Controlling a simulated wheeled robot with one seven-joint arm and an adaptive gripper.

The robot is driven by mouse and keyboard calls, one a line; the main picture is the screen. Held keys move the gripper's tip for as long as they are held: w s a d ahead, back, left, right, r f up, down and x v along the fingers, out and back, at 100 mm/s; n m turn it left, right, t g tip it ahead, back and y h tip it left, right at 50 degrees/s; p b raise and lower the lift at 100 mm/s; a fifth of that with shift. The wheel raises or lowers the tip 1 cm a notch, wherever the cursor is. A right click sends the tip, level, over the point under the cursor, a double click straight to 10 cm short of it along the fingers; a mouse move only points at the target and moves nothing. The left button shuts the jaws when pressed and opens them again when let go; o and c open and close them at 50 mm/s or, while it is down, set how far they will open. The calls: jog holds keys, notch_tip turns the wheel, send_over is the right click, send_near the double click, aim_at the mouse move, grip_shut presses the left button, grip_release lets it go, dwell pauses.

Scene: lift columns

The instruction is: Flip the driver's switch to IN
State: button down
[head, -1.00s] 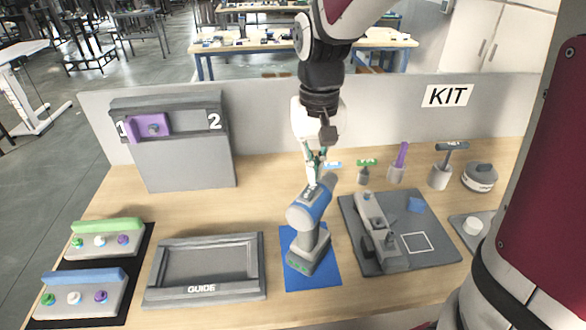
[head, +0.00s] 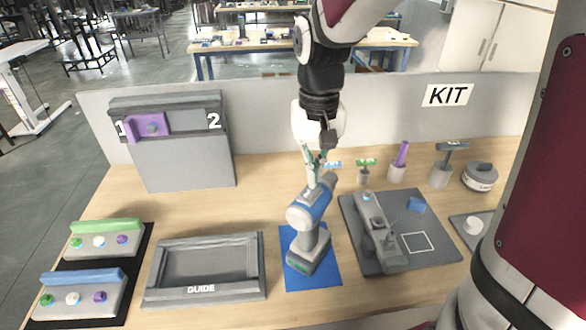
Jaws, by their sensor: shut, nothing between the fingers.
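The driver (head: 308,228) is a blue and grey drill-shaped tool standing upright on a blue mat (head: 328,274) in the middle of the table. Its switch appears as a small light piece on top of the body, too small to read IN or its position. My gripper (head: 314,176) points down at the top rear of the driver, its greenish fingertips at or very near the switch. Whether they touch it I cannot tell. The fingers are shut with nothing between them.
Small holders with tools stand behind, before a grey back panel (head: 270,115).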

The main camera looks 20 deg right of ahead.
jog(key=shift+f, duration=0.85)
dwell(0.4)
jog(key=shift+r, duration=0.1)
jog(key=shift+r+p, duration=1.8)
jog(key=shift+r, duration=1.6)
jog(key=shift+s+r, duration=0.15)
jog(key=shift+r, duration=0.1)
jog(key=s+r+n+t, duration=0.1)
jog(key=s+r, duration=0.3)
jog(key=s, duration=0.4)
jog(key=s+r+n+t, duration=0.1)
jog(key=s+r+t, duration=0.3)
jog(key=s, duration=0.5)
jog(key=shift+s+t+b, duration=0.2)
jog(key=shift+t+b, duration=0.1)
